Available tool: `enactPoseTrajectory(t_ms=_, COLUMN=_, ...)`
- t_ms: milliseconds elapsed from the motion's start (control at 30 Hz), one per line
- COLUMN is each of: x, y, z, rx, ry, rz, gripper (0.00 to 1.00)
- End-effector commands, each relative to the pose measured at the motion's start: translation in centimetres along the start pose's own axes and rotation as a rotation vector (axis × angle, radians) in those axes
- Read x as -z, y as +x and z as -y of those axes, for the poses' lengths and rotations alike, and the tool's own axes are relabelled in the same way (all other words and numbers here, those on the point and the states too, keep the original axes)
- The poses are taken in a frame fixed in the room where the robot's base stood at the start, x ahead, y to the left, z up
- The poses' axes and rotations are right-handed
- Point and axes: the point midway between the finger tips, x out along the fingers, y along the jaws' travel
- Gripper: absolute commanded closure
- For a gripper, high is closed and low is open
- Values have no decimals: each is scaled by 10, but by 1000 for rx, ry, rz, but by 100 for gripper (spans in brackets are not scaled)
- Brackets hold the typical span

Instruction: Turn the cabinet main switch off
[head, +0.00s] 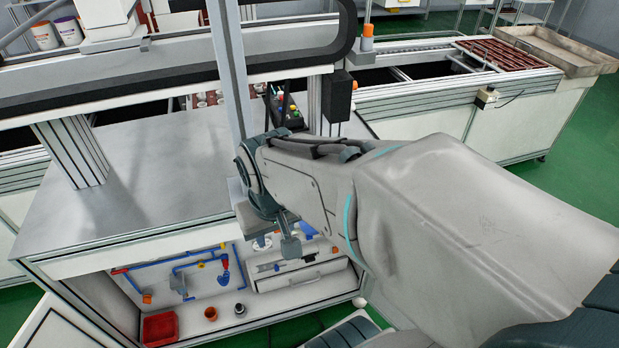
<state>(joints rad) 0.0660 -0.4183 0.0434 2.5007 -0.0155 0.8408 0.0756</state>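The open cabinet (135,301) is under the metal workbench, at the lower middle of the head view. Its back panel carries blue pipes (186,263) with red and yellow fittings, and a row of pale electrical parts (300,258) sits to the right. I cannot make out the main switch; it may be small or hidden behind my arm. My arm reaches in from the right, and my gripper (289,246) points down in front of the cabinet's upper right part. Its fingers are mostly hidden, so I cannot tell whether they are open or shut.
A red bin (160,328), an orange pot (210,313) and a dark round part (240,309) are on the cabinet floor. The bench top (150,180) is mostly bare. A control box with coloured buttons (287,108) stands behind an upright post (228,75). Conveyors run behind.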

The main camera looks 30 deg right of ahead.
Motion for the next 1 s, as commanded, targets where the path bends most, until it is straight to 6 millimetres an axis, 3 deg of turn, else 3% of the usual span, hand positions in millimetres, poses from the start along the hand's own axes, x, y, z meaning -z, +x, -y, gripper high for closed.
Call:
enactPoseTrajectory(t_ms=33, x=1, y=23, z=-5, rx=-16, ry=36, rz=26, gripper=64)
enactPoseTrajectory(t_ms=267, x=9, y=120, z=-38, rx=-65, ry=263, rz=123, gripper=64)
enactPoseTrajectory(t_ms=500, x=-2, y=223, z=-64, rx=-35, ry=502, rz=216, gripper=64)
enactPoseTrajectory(t_ms=800, x=-27, y=341, z=-73, rx=116, ry=837, rz=302, gripper=64)
enactPoseTrajectory(t_ms=1000, x=-35, y=405, z=-66, rx=278, ry=1093, rz=331, gripper=64)
